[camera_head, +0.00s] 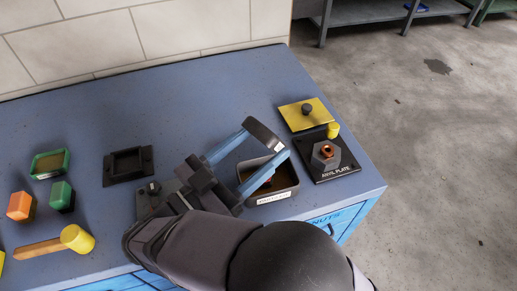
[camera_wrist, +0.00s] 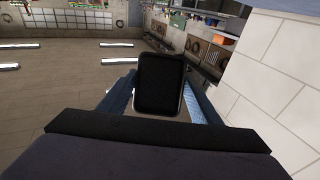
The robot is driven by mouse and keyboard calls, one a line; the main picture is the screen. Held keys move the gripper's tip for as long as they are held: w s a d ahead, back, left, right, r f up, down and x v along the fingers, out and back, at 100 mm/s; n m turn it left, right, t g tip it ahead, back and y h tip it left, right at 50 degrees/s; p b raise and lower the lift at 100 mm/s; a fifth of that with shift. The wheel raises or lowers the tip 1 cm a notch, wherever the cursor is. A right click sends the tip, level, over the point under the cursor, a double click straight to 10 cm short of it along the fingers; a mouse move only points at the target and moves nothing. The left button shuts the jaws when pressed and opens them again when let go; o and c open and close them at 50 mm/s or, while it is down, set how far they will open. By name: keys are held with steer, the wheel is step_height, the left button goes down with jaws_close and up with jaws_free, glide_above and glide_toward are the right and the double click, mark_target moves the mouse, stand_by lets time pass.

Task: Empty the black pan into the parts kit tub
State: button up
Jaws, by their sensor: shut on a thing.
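The black pan (camera_head: 262,131) is gripped between the blue fingers of my gripper (camera_head: 265,138), up above the bench and tipped steeply on edge. In the wrist view the pan (camera_wrist: 160,84) shows as a dark rounded rectangle between the fingers (camera_wrist: 160,95). Whether anything is still in the pan cannot be seen. The parts kit tub (camera_head: 288,190), a dark open box with a white label, stands on the bench just below the fingers. A small reddish-orange piece (camera_head: 268,183) shows inside it. One finger hides part of the tub.
To the right are a yellow plate (camera_head: 300,122) with a black knob, a yellow cylinder (camera_head: 333,130) and the anvil plate (camera_head: 340,168). A black frame (camera_head: 112,172), green tray (camera_head: 38,173), blocks and a mallet (camera_head: 76,238) lie left. The bench's back middle is clear.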

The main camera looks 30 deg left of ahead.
mark_target(284, 145)
steer(key=d+r+b, duration=0.1)
steer(key=b, duration=0.3)
steer(key=d+r+y+b, duration=0.1)
steer(key=d+b, duration=0.1)
steer(key=b, duration=0.2)
steer(key=d+r+n+g+y+b, duration=0.1)
steer(key=b, duration=0.3)
steer(key=shift+w+d+b, duration=0.15)
steer(key=shift+d+b, duration=0.2)
steer(key=shift+b, duration=0.05)
steer(key=a+y, duration=0.1)
steer(key=a+n+y, duration=0.2)
steer(key=a+y, duration=0.1)
steer(key=shift+w+g, duration=0.3)
steer(key=shift+g, duration=0.1)
steer(key=shift+p, duration=0.35)
